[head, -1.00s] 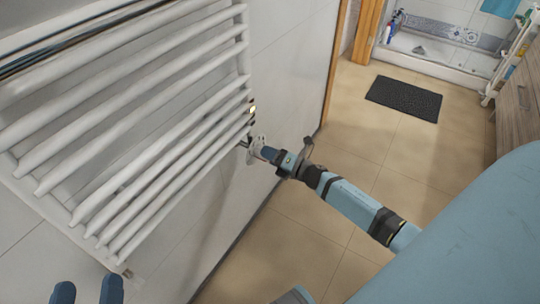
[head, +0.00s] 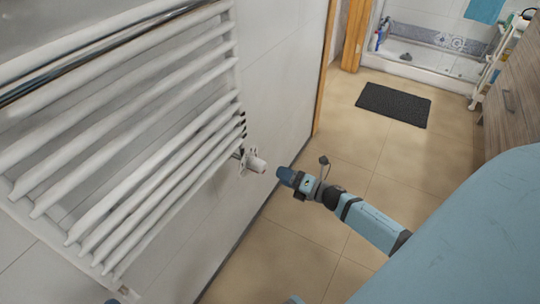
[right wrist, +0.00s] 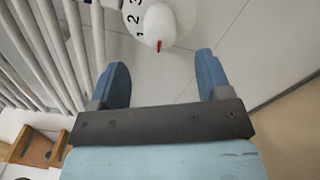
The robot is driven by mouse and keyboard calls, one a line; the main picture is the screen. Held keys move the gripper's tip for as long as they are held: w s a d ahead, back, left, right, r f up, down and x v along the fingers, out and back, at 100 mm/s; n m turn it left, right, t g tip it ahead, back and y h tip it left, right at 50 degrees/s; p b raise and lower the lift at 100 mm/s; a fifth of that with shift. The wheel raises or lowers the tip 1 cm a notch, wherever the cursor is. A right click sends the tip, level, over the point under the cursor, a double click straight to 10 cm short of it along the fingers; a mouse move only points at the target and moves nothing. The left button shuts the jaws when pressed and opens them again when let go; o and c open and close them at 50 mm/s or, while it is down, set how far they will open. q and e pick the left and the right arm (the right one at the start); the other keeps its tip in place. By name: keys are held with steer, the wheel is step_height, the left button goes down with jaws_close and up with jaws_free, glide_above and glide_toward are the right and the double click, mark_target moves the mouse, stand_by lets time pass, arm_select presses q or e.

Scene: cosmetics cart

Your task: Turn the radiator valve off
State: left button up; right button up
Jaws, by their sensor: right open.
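The white radiator valve (head: 256,163) sticks out from the lower right side of the radiator (head: 125,130). In the right wrist view its knob (right wrist: 160,24) shows at the top, with a red mark at its lower end. Beside it is a white dial (right wrist: 132,12) with black digits, 2 and 3 among them; the red mark is past the 3. My right gripper (head: 284,176) is open and empty, a short way right of the knob and apart from it. Its fingers (right wrist: 162,66) also show in the wrist view.
The tiled wall (head: 285,70) runs behind the radiator to a wooden door frame (head: 355,35). A dark mat (head: 394,104) lies on the beige floor. A wooden cabinet (head: 512,100) stands at the right. The floor between is clear.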

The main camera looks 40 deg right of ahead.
arm_select(q)
steer(key=shift+s+a+f+g+y+p, duration=0.1)
steer(key=shift+a+f+g+y+p, duration=0.1)
steer(key=shift+f, duration=0.3)
steer(key=shift+s+a+f+g+y+p, duration=0.1)
steer(key=shift+a+f+y, duration=0.1)
steer(key=shift+f, duration=0.25)
arm_select(e)
steer(key=v, duration=0.5)
steer(key=shift+s+d, duration=0.1)
steer(key=shift+s, duration=0.15)
arm_select(q)
steer(key=shift+r, duration=0.3)
